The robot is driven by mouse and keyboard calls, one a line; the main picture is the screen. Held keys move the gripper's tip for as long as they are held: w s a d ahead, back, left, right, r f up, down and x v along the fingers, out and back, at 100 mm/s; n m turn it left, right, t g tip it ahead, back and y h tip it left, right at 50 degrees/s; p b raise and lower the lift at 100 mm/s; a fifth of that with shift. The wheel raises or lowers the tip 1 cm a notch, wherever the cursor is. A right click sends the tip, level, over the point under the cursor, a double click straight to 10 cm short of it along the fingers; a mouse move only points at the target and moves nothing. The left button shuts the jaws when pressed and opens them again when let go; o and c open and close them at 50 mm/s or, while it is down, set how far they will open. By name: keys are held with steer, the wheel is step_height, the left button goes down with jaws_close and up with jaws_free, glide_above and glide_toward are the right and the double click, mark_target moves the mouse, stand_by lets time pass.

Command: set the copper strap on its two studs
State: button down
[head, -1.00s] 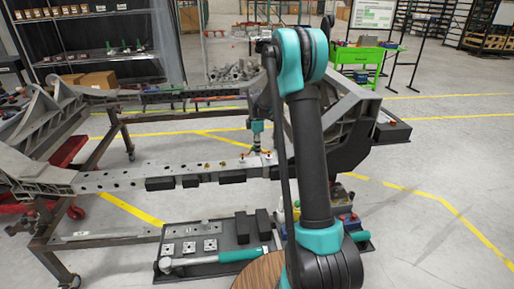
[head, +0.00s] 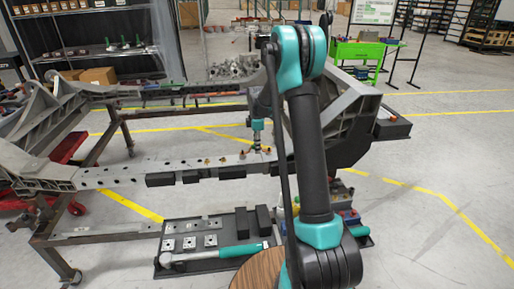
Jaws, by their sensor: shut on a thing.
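My gripper (head: 257,148) is small in the head view, pointing down just above the perforated grey beam of the chassis (head: 130,175). It is shut on the copper strap (head: 243,155), of which small copper-coloured bits show on either side of the fingers. Whether the strap touches the beam cannot be told at this size. Left of the gripper, two small brass-coloured studs (head: 222,160) stand up from the beam top, apart from the strap.
Black blocks (head: 196,176) line the beam's near side. A dark tray (head: 208,262) in front holds square metal plates, black blocks and a teal-handled wrench (head: 215,254). A large grey bracket (head: 350,115) rises right of the gripper, partly behind my arm.

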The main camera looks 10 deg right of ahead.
steer(key=shift+f, duration=0.4)
stand_by(0.3)
steer(key=c, duration=1.4)
jaws_free()
steer(key=shift+r, duration=4.55)
